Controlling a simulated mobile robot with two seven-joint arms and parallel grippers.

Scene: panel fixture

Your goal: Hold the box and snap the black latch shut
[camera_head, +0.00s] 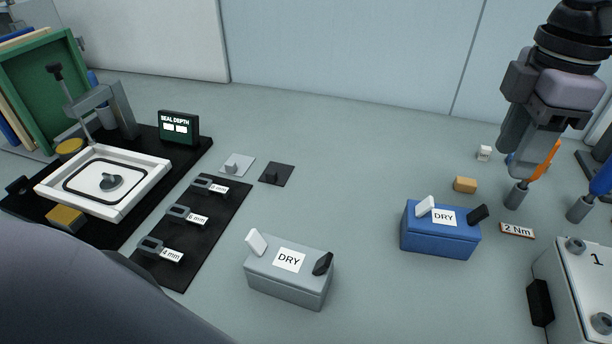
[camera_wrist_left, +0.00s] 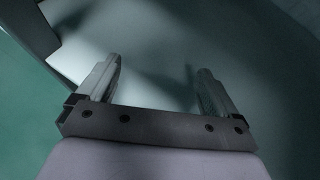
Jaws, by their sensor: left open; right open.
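A grey box (camera_head: 285,280) labelled DRY stands at the front middle. Its white latch (camera_head: 256,242) and black latch (camera_head: 323,263) stick up at a tilt. A blue box (camera_head: 438,235), also labelled DRY, stands to its right, with a tilted white latch (camera_head: 425,207) and black latch (camera_head: 477,213). My right gripper (camera_head: 530,168) hangs at the upper right, open and empty, beyond and right of the blue box, apart from it. My left gripper (camera_wrist_left: 155,75) is open and empty in the left wrist view, over a blurred pale surface; no box is recognisable there.
A black mat (camera_head: 170,230) with several labelled clips lies left of the grey box. A seal fixture (camera_head: 110,185) and display (camera_head: 178,127) stand at the left. Screwdrivers (camera_head: 517,194), an orange block (camera_head: 465,184) and a white panel (camera_head: 575,290) are at the right. Bare table separates the boxes.

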